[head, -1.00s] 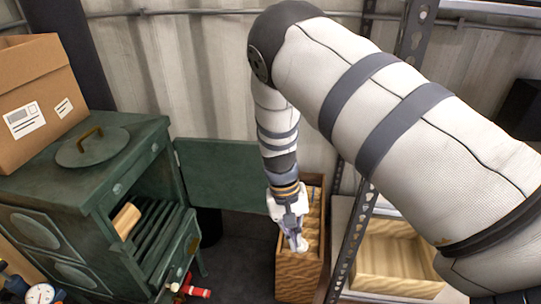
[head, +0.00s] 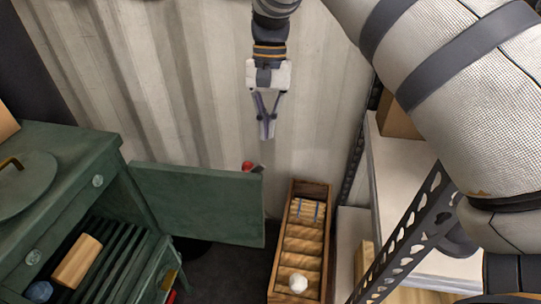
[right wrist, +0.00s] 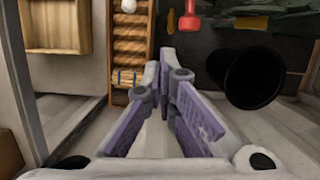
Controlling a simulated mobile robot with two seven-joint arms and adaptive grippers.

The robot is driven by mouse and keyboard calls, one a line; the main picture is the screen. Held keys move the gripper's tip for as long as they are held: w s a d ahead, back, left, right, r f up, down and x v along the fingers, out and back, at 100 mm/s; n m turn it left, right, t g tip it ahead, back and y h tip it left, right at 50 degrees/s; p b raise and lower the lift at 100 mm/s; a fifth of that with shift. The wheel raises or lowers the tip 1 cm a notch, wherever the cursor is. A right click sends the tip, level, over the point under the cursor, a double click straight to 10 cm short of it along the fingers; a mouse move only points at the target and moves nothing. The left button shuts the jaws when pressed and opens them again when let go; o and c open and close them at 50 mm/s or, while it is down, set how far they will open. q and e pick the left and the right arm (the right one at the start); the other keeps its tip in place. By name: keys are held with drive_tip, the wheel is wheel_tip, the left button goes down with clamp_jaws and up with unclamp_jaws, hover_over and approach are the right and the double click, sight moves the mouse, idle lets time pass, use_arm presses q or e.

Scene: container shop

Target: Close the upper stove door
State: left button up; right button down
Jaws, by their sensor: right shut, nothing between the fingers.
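The green stove (head: 100,150) stands at the left of the head view. Its upper door (head: 200,200) is swung wide open and sticks out to the right from the stove's front, showing its flat face. The open compartment shows a dark rack (head: 105,255) with a wooden block on it. My right gripper (head: 266,136) hangs shut and empty, above and just right of the door's free edge, apart from it in the picture. Its closed fingers show in the right wrist view (right wrist: 168,55). I cannot clearly make out the door there. My left gripper is not in view.
A narrow wooden crate (head: 328,225) with a white ball stands right of the door. Metal shelving (head: 415,230) is at the right. A corrugated wall (head: 200,90) is behind. A black round bin (right wrist: 247,78) and a red object (right wrist: 190,18) show in the wrist view.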

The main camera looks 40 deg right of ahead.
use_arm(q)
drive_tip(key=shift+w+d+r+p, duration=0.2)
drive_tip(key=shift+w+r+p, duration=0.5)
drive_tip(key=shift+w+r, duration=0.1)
use_arm(e)
drive_tip(key=s+a+f, duration=0.4)
drive_tip(key=f, duration=0.5)
drive_tip(key=shift+s+a+f, duration=0.15)
drive_tip(key=shift+a+f, duration=0.05)
drive_tip(key=shift+f, duration=0.1)
